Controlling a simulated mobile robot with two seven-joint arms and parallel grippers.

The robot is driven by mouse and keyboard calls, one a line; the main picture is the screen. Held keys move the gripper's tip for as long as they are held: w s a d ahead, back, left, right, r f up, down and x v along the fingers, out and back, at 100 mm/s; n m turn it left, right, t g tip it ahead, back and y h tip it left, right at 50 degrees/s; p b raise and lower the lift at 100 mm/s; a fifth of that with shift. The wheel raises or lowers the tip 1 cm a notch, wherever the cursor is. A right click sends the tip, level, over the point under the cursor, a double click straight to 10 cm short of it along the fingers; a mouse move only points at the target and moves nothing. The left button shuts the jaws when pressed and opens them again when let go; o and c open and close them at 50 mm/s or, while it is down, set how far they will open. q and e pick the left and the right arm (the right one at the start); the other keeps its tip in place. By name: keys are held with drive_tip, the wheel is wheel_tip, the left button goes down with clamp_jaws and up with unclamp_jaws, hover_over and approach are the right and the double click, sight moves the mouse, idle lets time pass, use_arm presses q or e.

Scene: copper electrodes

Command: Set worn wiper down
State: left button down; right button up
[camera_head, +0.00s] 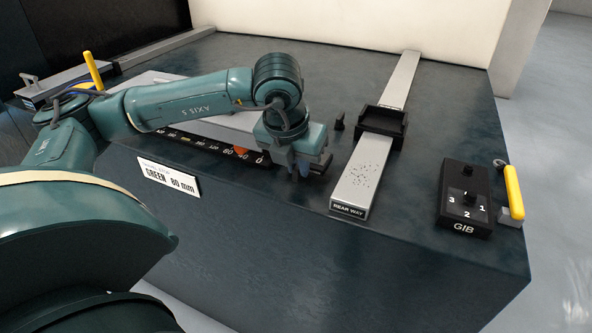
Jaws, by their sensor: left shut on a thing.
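My left gripper (303,165) points down, low over the dark bench top, between the numbered scale and the rear way. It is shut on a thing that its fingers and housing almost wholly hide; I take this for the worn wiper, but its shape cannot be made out. I cannot tell whether the held thing touches the bench. The rear way (362,178) is a pale metal bar with many small dark specks at its near end. A black carriage (383,124) straddles it farther back. My right gripper is not in view.
A small black upright piece (339,121) stands between my gripper and the rear way. A black GIB box (465,195) with a dial and a yellow-handled lever (514,193) are at the right. The numbered scale (205,145) lies left of the gripper. The bench's front edge is near.

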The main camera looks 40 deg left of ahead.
use_arm(q)
drive_tip(key=shift+f, duration=1.05)
drive_tip(key=shift+f, duration=0.2)
drive_tip(key=c, duration=1.5)
unclamp_jaws()
drive_tip(key=shift+o, duration=0.2)
